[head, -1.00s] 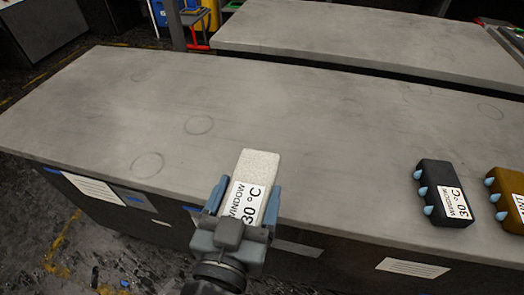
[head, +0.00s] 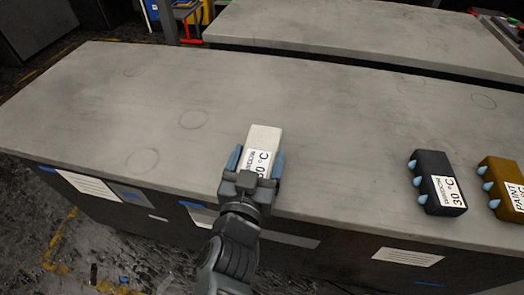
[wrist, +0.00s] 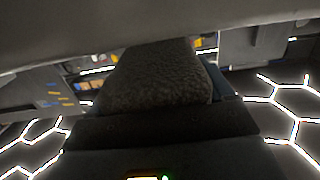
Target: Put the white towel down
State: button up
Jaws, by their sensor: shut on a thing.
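The white towel (head: 262,138) is a pale block with a label that reads 30 °C. My gripper (head: 255,163) is shut on it, one finger on each side, over the front edge of the grey table (head: 330,130). In the wrist view the towel (wrist: 155,75) is dark and close, between my fingers. I cannot tell whether its underside touches the table top.
A brown block (head: 503,185) labelled PAINT lies at the far right. The table's middle and left are clear, with faint rings. A second grey table (head: 370,40) stands behind.

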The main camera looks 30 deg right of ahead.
aim_at(262, 153)
jog(key=shift+w+d+f+p, duration=0.15)
jog(key=shift+w+d+f, duration=0.25)
jog(key=shift+w+d, duration=0.2)
jog(key=shift+w+d+f+p, duration=0.15)
jog(key=shift+w+d+f, duration=0.2)
jog(key=shift+w+d, duration=0.25)
jog(key=shift+w+d+f, duration=0.15)
jog(key=shift+d+f, duration=0.05)
jog(key=shift+f, duration=0.25)
jog(key=shift+f, duration=0.15)
jog(key=o, duration=1)
jog(key=shift+o, duration=0.2)
jog(key=shift+f+b, duration=0.2)
jog(key=shift+b, duration=0.2)
